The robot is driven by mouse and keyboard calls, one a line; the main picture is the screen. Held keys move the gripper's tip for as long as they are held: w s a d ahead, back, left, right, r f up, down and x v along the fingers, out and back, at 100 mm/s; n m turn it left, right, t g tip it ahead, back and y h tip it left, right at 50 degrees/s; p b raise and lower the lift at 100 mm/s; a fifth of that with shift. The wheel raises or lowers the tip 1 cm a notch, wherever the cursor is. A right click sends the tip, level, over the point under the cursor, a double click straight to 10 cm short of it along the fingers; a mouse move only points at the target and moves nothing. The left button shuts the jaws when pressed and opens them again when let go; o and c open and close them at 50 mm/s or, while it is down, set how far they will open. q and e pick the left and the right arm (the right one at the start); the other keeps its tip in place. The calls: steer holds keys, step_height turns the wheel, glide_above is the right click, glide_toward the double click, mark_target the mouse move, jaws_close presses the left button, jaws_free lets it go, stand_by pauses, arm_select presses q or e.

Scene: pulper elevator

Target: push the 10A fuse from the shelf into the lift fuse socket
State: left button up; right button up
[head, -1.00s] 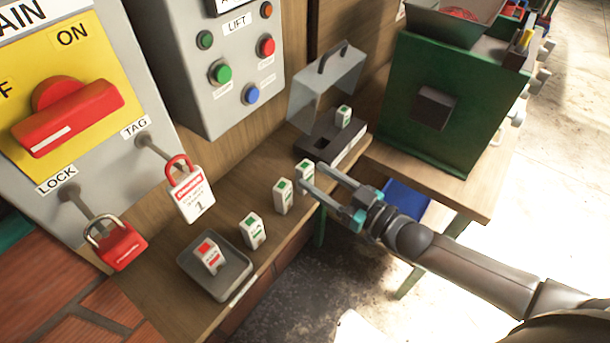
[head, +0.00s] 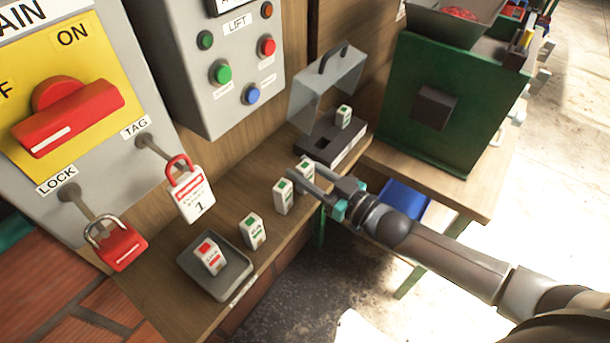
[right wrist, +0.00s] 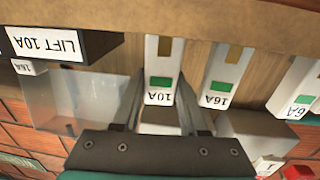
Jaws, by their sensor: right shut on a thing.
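The 10A fuse (head: 307,165), white with a green mark, stands upright on the wooden shelf (head: 180,285), last in the row towards the lift fuse socket. My right gripper (head: 305,172) is shut on it; in the right wrist view the fingers lie on both sides of the 10A fuse (right wrist: 162,85). The lift fuse socket (head: 322,147) is a dark block just behind, with an empty slot beside a white-green fuse (head: 343,115). Its clear cover (head: 325,85) is raised. The right wrist view shows its "LIFT 10A" label (right wrist: 45,42). My left gripper is out of view.
A 16A fuse (head: 283,196) stands close beside the held fuse, and a 6A fuse (head: 252,231) farther along. A grey tray (head: 228,288) holds a red-marked fuse (head: 209,257). Padlocks (head: 190,190) hang over the shelf. A green machine (head: 410,120) stands to the right.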

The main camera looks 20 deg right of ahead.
jaws_close()
steer(key=shift+r, duration=0.1)
